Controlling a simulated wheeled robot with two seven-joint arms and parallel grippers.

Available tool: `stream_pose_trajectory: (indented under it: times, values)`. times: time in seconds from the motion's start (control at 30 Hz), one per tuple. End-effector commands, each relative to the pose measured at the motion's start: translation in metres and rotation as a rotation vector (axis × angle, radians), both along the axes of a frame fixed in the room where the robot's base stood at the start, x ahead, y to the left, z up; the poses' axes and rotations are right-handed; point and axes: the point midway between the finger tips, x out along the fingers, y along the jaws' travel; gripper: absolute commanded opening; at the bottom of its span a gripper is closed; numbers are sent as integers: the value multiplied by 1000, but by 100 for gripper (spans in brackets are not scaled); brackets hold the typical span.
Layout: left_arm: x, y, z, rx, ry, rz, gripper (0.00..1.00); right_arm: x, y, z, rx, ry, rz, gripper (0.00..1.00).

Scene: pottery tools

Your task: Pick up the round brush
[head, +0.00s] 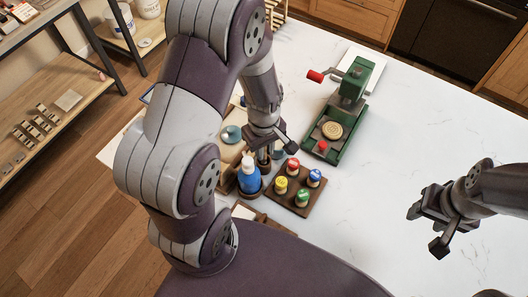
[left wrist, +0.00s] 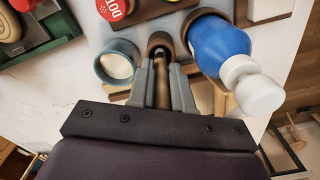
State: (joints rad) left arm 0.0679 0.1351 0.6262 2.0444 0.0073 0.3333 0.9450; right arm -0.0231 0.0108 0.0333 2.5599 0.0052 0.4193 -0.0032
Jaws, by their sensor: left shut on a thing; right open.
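The round brush (left wrist: 163,93) shows in the left wrist view as a dark brown handle standing in a round brown holder (left wrist: 160,41). My left gripper (left wrist: 162,88) is shut on this handle, with one finger on each side. In the head view my left gripper (head: 268,141) is pointing down over the holder area, behind the blue bottle, and its fingers hide most of the brush. The lower end of the brush is hidden in the holder. My right gripper (head: 428,228) is open and empty above the bare table at the right.
A blue bottle (head: 249,178) with a white top stands close to the left gripper. A wooden tray (head: 299,209) holds several colored-cap jars. A teal cup (left wrist: 118,62) is beside the holder. A green machine (head: 341,117) stands behind. The white table (head: 400,130) is clear at right.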

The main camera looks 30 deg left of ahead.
Motion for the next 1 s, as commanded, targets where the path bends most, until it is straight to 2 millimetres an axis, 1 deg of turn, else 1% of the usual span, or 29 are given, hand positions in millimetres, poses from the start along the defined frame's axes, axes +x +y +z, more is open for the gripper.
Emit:
stream_pose_trajectory:
  times: [0.07, 0.27, 0.4, 0.5, 0.57, 0.67, 1.0]
  values:
    - [2, 0, 16, 1, -8, 0, 1, 0, 0, -5, 0, 0, 0, 51]
    - [-15, -44, 42, 0, -6, -10, 1, 0, 0, -14, 0, 0, 0, 51]
    - [-28, -76, 63, -1, -5, -9, 1, 0, 0, -19, 0, 0, 0, 51]
    - [-35, -94, 75, 0, -4, -7, 1, 0, 0, -22, 0, 0, 0, 51]
    - [-37, -101, 80, -1, -4, -5, 1, 0, 0, -22, 0, 0, 0, 51]
    - [-41, -107, 91, 0, -1, -3, 1, 0, 0, -17, 0, 0, 0, 51]
    - [-41, -109, 141, 0, -1, 1, 1, 0, 0, 31, 0, 0, 0, 51]
